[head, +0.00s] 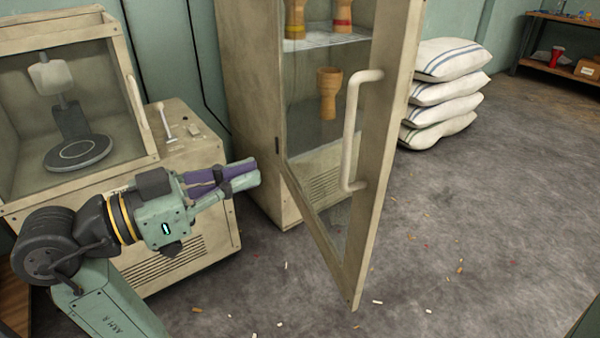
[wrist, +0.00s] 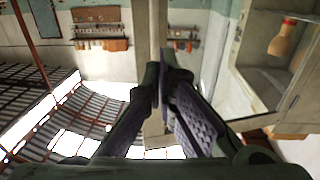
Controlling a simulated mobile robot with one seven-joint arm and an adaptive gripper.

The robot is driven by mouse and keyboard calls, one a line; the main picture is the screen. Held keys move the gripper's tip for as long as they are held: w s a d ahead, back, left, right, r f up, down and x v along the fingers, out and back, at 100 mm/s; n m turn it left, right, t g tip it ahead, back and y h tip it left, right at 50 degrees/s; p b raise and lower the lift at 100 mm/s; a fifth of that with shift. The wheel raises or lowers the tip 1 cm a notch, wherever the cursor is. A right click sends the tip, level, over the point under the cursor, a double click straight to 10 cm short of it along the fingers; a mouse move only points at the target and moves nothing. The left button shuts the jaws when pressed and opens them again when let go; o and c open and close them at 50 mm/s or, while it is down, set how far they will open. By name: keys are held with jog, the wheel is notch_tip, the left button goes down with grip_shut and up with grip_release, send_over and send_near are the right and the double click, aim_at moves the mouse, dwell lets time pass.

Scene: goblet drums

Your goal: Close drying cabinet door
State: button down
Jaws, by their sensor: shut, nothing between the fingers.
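The drying cabinet (head: 256,100) stands at the centre back of the head view. Its glazed door (head: 385,150) is swung wide open toward me, with a pale bar handle (head: 352,135) on its face. Goblet drums (head: 329,92) stand on the shelves inside. My gripper (head: 254,175) is shut and empty, pointing right, to the left of the open door and apart from the handle. In the wrist view my gripper's fingers (wrist: 162,75) meet at the middle. A framed glass panel with a drum (wrist: 285,40) behind it shows at the right there.
A beige machine with a glass hood (head: 75,110) and a lever (head: 165,120) stands left, close behind my arm. White sacks (head: 445,90) are stacked right of the cabinet. A shelf (head: 560,50) stands far right. The floor (head: 480,230) is open, with small scraps.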

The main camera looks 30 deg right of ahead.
jog(key=d+p, duration=0.1)
jog(key=d, duration=1.3)
jog(key=shift+s+f, duration=0.15)
jog(key=shift+s, duration=0.1)
